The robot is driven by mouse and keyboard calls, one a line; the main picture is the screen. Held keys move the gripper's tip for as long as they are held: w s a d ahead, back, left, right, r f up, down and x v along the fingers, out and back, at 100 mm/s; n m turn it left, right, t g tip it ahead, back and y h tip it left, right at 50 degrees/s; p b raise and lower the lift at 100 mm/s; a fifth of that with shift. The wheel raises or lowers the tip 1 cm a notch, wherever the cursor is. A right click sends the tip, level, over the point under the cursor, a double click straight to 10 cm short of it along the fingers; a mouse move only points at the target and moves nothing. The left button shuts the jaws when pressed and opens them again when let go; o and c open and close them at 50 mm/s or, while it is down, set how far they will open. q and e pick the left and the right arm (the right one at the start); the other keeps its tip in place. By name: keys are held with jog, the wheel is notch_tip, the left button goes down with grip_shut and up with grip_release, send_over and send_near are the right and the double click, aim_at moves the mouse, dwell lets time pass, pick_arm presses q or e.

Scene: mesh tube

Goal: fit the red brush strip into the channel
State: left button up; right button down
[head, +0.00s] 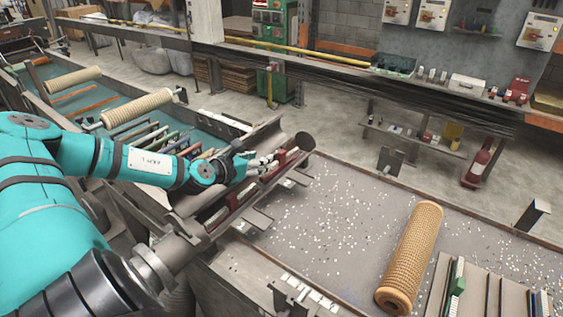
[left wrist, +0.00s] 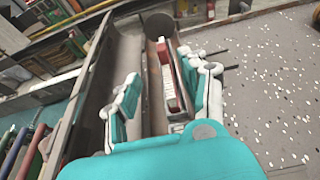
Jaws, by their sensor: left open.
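My left gripper (head: 258,163) is over the long metal machine in the head view, near its right end. In the left wrist view its two white-tipped fingers (left wrist: 164,92) stand apart, with teal links behind them. A red strip (left wrist: 163,54) with a pale, bristle-like face lies between the fingers, lower down, along a dark metal channel (left wrist: 155,108). Its red part also shows just past the fingertips in the head view (head: 286,158). I cannot tell how deep the strip sits or whether a finger touches it. My right gripper is not in view.
A tan mesh tube (head: 411,257) lies on the speckled table (head: 345,222) at the right. A rack of coloured strips (head: 455,280) stands at the lower right. A curved metal trough (head: 262,136) runs beside the gripper.

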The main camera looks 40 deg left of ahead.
aim_at(279, 154)
pick_arm(q)
jog(key=p+x, duration=0.3)
jog(key=x, duration=0.3)
jog(key=shift+r, duration=0.15)
jog(key=shift+w+f, duration=0.3)
jog(key=shift+w, duration=0.4)
jog(key=p+x, duration=0.1)
jog(key=x, duration=0.3)
jog(key=shift+f+p, duration=0.25)
jog(key=shift+p, duration=0.15)
jog(key=shift+w+f, duration=0.15)
jog(key=shift+w, duration=0.1)
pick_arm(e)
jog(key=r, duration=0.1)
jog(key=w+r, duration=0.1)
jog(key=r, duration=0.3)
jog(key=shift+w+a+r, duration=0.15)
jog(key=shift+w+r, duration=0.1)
pick_arm(q)
jog(key=shift+s, duration=0.1)
jog(key=shift+c, duration=1.2)
grip_shut()
